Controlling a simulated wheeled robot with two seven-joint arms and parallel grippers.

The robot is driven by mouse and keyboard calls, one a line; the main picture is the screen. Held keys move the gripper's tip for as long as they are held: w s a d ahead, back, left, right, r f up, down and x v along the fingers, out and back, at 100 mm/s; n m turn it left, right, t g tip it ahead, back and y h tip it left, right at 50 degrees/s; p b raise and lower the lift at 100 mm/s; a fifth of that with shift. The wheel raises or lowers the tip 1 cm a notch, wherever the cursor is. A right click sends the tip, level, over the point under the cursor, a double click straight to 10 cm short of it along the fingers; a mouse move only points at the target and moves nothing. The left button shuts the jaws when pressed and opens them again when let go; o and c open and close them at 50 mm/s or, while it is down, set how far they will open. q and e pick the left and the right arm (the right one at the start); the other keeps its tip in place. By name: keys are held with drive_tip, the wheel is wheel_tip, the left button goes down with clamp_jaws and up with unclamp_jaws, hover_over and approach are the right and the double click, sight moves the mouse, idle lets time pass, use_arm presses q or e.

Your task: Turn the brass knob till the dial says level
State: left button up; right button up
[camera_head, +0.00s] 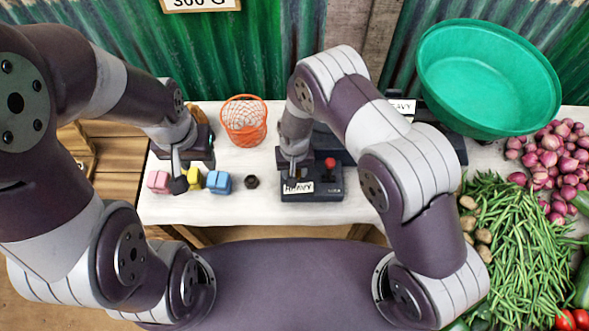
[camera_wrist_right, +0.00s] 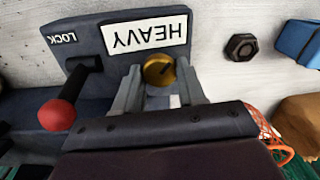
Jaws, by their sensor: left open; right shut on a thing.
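The brass knob (camera_wrist_right: 158,70) shows in the right wrist view between the fingertips of my right gripper (camera_wrist_right: 160,84), which is shut on it. A dark slot mark runs slantwise across the knob's face. The knob sits on the dark front of the balance (camera_head: 322,194), beside a white plate reading HEAVY (camera_wrist_right: 146,32). In the head view my right gripper (camera_head: 292,168) hides the knob. My left gripper (camera_head: 184,178) is open over small weights at the left.
A red-tipped lever (camera_wrist_right: 58,114) marked LOCK stands beside the knob. Pink (camera_head: 158,181), yellow (camera_head: 193,179) and blue (camera_head: 219,182) weights and a black nut (camera_head: 252,182) lie left of the balance. An orange basket (camera_head: 244,120) stands behind; a green basin (camera_head: 488,78) is at the back right.

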drive_tip(key=n+b, duration=0.1)
drive_tip(key=n, duration=0.2)
drive_tip(key=shift+n+b, duration=0.35)
drive_tip(key=shift+n, duration=1.25)
drive_tip(key=o, duration=0.8)
drive_tip(key=shift+s, duration=0.1)
drive_tip(key=shift+r, duration=0.1)
